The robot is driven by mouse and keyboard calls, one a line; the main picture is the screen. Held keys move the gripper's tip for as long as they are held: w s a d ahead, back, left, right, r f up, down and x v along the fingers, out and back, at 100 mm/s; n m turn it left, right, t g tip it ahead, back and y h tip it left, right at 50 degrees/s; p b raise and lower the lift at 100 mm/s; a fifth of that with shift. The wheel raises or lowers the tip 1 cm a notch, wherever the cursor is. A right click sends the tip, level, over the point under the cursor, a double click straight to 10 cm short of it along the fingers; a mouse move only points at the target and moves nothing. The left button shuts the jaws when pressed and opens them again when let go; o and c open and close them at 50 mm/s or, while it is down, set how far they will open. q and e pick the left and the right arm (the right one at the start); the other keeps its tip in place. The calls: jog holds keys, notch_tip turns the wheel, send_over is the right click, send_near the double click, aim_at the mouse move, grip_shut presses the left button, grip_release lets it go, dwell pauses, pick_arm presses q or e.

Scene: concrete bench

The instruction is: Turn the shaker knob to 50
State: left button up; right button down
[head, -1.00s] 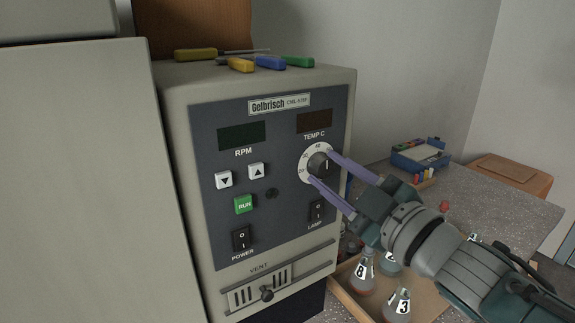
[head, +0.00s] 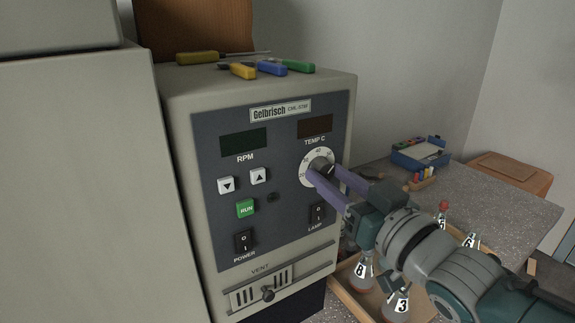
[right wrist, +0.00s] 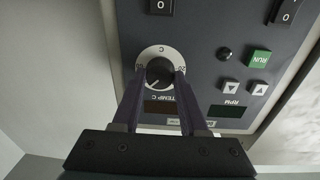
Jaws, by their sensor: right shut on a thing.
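The shaker knob (head: 323,168) is a small black knob on a white numbered dial (head: 307,160), below the TEMP C display. My right gripper (head: 323,172) is shut on it, one purple finger on each side. In the right wrist view the knob (right wrist: 160,70) sits between the two fingertips (right wrist: 160,79). A pale mark on the knob points to the lower left in that view, which is upside down to the head view. The number it meets is too small to read. The fingers cover part of the dial. My left gripper is not in view.
The control panel also has a green RUN button (head: 245,209), arrow buttons, a POWER switch (head: 244,242) and a LAMP switch (head: 317,215). Tools (head: 240,71) lie on top of the cabinet. Numbered flasks (head: 362,272) stand in a wooden tray below my right arm.

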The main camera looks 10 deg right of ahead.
jog(key=shift+m, duration=0.7)
jog(key=shift+c, duration=2.2)
grip_release()
jog(key=shift+s, duration=0.1)
jog(key=shift+s+d, duration=0.1)
jog(key=shift+s, duration=0.2)
jog(key=v, duration=0.9)
jog(key=shift+p, duration=0.35)
